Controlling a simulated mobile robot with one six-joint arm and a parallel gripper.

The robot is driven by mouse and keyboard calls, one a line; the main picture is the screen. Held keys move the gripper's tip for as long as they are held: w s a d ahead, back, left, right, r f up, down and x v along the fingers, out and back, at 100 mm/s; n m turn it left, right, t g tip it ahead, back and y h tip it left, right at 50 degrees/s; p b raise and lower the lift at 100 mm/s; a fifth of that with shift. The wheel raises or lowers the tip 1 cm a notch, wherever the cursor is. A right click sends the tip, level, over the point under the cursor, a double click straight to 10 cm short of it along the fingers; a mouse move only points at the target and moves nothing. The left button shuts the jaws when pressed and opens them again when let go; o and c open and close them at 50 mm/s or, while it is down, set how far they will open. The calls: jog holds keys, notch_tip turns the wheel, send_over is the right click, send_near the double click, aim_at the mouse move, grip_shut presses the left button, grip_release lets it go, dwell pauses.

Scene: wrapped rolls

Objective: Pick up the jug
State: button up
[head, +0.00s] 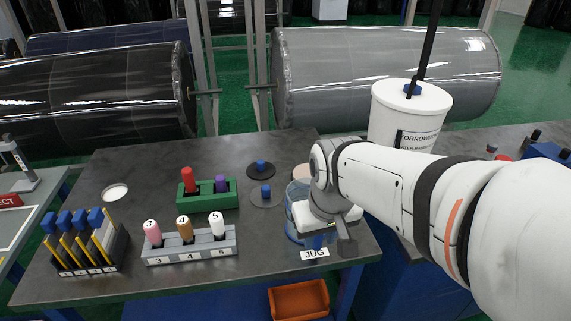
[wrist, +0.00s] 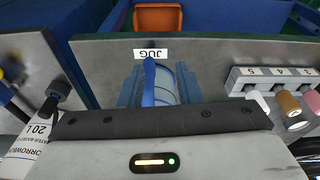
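The jug (head: 295,197) is a clear, bluish vessel near the front right edge of the dark table, behind the white "JUG" label (head: 314,254). My gripper (head: 328,230) is right over it and hides much of it in the head view. In the wrist view the jug (wrist: 166,88) stands straight ahead, with its blue handle (wrist: 149,82) towards the label. My gripper's two fingers show on either side of the handle (wrist: 160,78), with a gap between them. The gripper looks open; contact with the jug cannot be made out.
A large white container (head: 408,115) stands behind my arm. A grey rack (head: 190,246) with several markers, a green rack (head: 208,196) and a black rack (head: 85,250) of blue-topped tools are to the left. An orange bin (head: 299,299) sits below the front edge.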

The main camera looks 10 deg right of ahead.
jog(key=w+a+n+g+p, duration=0.3)
jog(key=w+p, duration=0.4)
jog(key=w, duration=0.6)
jog(key=shift+n+t, duration=0.3)
jog(key=shift+t, duration=0.1)
jog(key=f, duration=0.2)
jog(key=f+p, duration=0.1)
jog(key=f, duration=0.3)
jog(key=shift+s+d+f, duration=0.2)
jog(key=shift+s+d, duration=0.1)
grip_shut()
